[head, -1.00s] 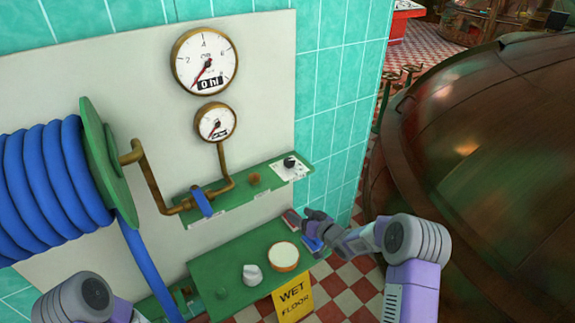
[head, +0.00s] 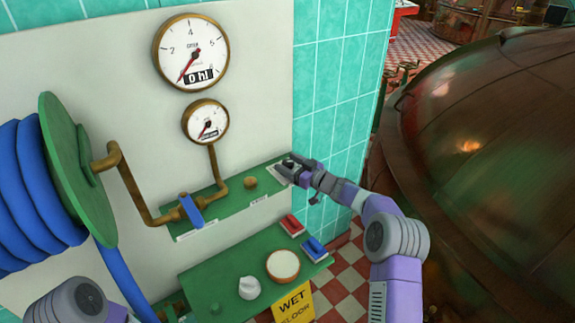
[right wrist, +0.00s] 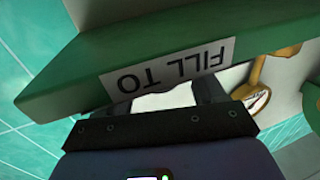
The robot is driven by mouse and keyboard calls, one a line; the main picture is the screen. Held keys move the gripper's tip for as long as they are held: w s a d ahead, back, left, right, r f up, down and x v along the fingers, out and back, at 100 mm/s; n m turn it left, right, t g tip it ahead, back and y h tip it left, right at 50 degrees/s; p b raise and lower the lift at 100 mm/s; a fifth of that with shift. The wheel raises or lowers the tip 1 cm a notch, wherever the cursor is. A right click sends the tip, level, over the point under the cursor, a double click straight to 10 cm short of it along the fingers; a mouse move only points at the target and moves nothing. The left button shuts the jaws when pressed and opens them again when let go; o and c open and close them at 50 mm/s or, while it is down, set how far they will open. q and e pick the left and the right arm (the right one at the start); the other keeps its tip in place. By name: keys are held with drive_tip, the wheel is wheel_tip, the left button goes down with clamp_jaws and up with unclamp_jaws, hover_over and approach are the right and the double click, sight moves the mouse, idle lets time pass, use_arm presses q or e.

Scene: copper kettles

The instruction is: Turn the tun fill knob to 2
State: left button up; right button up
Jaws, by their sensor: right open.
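The small black fill knob (head: 289,163) sits at the right end of the green shelf (head: 237,206), partly covered by my right gripper. My right gripper (head: 295,171) is open with its fingertips at the knob; I cannot tell whether they touch it. In the right wrist view, the gripper's fingers (right wrist: 180,98) pass behind the shelf's front edge, which carries an upside-down "FILL TO" label (right wrist: 168,74). The knob and its dial marks are hidden there. I cannot read the knob's setting. My left gripper is out of view.
Above are a large gauge (head: 191,52) reading "0 hl" and a smaller gauge (head: 206,122). A blue-handled valve (head: 190,207) is left on the shelf. Below, a lower green panel (head: 215,285) carries red (head: 291,224) and blue (head: 313,247) switches. A copper vessel (head: 490,150) fills the right.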

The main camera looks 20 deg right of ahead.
drive_tip(key=shift+w+a, duration=0.3)
drive_tip(key=shift+w, duration=0.05)
drive_tip(key=shift+c, duration=0.3)
